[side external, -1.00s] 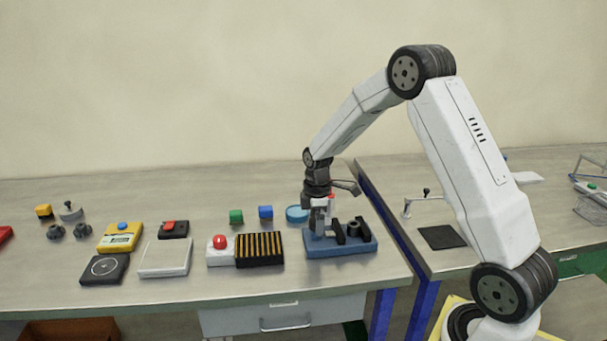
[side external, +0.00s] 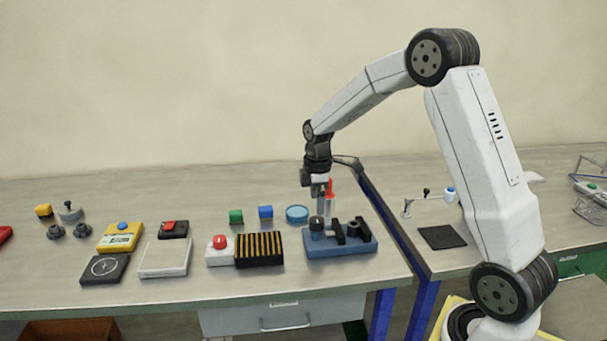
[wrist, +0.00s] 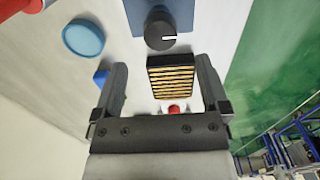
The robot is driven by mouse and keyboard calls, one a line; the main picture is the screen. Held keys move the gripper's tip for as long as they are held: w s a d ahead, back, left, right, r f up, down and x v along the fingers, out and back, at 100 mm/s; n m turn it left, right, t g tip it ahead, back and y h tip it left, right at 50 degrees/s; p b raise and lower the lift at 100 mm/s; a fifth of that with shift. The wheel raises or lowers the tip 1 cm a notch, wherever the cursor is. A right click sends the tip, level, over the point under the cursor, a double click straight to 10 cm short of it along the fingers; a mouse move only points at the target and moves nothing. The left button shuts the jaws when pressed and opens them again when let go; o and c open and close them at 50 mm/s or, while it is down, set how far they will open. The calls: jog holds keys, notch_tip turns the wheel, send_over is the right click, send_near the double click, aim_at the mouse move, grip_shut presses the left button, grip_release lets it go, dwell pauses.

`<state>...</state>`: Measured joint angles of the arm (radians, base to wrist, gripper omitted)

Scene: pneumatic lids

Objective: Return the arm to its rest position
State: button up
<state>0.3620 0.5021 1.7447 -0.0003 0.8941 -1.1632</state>
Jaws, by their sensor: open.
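My gripper (side external: 324,207) is above the blue block fixture (side external: 341,245) in the side view, pointing down. In the wrist view its two fingers (wrist: 163,85) are spread with nothing between them. A dark round knob (side external: 316,223) stands at the left end of the fixture, just under my fingers; it also shows in the wrist view (wrist: 159,30) with a white mark on top. A gap between fingers and knob is hard to tell in the side view. My arm is bent over the bench, with its elbow high on the right.
Left of the fixture lie a black-and-yellow striped block (side external: 259,249), a red button box (side external: 220,250) and a white plate (side external: 164,258). A blue round dish (side external: 297,214) and blue cube (side external: 265,212) are behind. A second bench with a black mat (side external: 442,237) is at right.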

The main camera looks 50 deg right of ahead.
jog(key=shift+r, duration=0.6)
jog(key=shift+a, duration=0.1)
jog(key=s+a+f+m+t, duration=0.2)
jog(key=s+a+m, duration=0.7)
jog(key=s+a, duration=0.6)
jog(key=shift+a+f+t, duration=0.3)
jog(key=shift+a+f, duration=0.3)
jog(key=shift+f, duration=0.1)
jog(key=shift+s, duration=0.1)
